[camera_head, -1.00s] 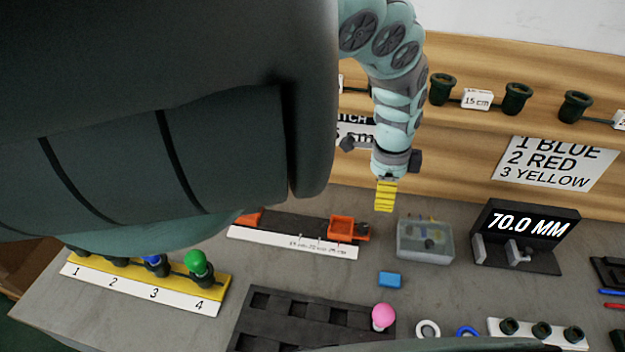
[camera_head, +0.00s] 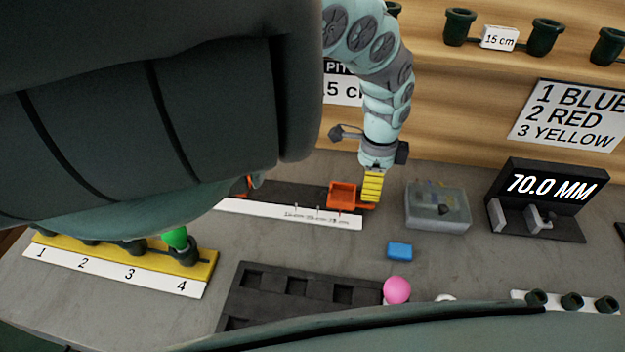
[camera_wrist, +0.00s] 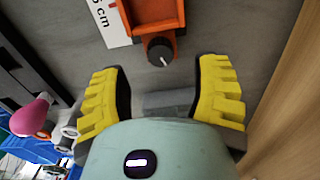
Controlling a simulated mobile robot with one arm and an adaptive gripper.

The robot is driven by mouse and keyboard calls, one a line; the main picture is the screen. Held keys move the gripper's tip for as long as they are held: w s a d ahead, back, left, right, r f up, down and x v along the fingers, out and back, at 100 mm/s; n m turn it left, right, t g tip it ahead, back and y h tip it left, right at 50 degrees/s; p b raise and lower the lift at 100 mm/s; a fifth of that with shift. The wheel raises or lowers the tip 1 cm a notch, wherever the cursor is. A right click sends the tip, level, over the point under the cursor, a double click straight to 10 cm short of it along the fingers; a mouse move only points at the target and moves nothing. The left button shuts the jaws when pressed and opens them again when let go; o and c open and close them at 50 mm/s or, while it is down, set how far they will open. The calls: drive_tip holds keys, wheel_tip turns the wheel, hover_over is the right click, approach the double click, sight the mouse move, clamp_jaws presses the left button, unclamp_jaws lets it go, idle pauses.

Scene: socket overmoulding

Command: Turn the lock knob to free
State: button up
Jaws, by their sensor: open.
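The lock knob (camera_wrist: 160,51) is a dark round knob with a white pointer line, on the near end of the orange carriage (camera_wrist: 155,15) in the wrist view. The orange carriage also shows in the head view (camera_head: 342,194), at the right end of the dark rail. My gripper (camera_wrist: 163,80) has its two yellow fingers spread wide, one on each side below the knob, with nothing between them. In the head view my gripper (camera_head: 371,200) is just right of the carriage and hides the knob there.
A white scale strip (camera_head: 290,213) runs along the rail (camera_head: 295,198). A clear grey box (camera_head: 437,222) stands right of my gripper. A blue block (camera_head: 400,250), a pink ball (camera_head: 397,289) and a dark tray (camera_head: 255,315) lie nearer. A 70.0 MM display (camera_head: 552,187) stands farther right.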

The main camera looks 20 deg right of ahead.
drive_tip(key=shift+w+a+f+b, duration=0.15)
drive_tip(key=shift+f+b, duration=0.55)
drive_tip(key=shift+f, duration=1.5)
clamp_jaws()
